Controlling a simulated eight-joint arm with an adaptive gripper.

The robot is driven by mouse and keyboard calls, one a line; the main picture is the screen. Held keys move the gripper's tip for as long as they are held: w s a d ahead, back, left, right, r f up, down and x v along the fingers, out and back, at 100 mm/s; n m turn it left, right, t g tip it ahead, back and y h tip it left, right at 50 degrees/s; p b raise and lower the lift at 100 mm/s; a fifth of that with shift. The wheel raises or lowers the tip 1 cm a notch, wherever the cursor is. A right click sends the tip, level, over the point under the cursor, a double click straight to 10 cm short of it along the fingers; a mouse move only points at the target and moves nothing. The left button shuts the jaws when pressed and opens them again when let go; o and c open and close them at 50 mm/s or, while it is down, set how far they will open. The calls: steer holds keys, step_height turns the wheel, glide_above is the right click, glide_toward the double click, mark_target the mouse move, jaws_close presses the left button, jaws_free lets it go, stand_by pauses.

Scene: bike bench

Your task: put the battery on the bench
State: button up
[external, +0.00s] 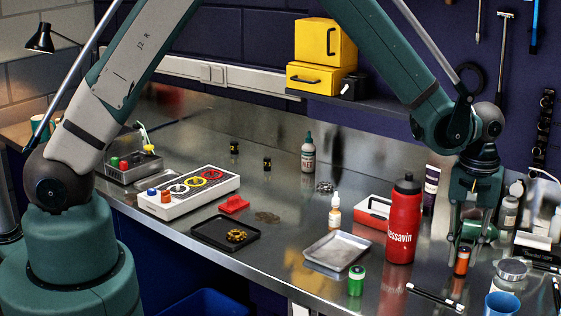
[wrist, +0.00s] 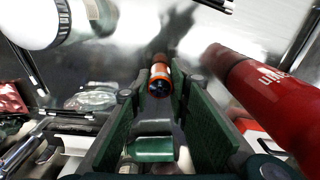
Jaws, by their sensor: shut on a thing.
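The battery, a small orange-red cylinder with a dark end (external: 462,261), is upright between the fingers of my gripper (external: 464,248) at the right of the bench (external: 290,222). In the wrist view, the battery (wrist: 160,72) shows its orange body and dark end between the green fingertips of my gripper (wrist: 161,92). The gripper is shut on it. The battery's lower end is close to the steel top; I cannot tell whether it touches.
A tall red bottle (external: 403,222) stands just left of my gripper. A glass jar (external: 511,274), a blue cup (external: 501,305) and a black pen (external: 435,297) are close by.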

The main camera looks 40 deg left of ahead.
mark_target(465, 248)
steer(key=shift+f, duration=0.35)
steer(key=o, duration=1)
steer(key=shift+c, duration=0.2)
steer(key=shift+r, duration=0.25)
step_height(465, 248, up, 12)
stand_by(0.8)
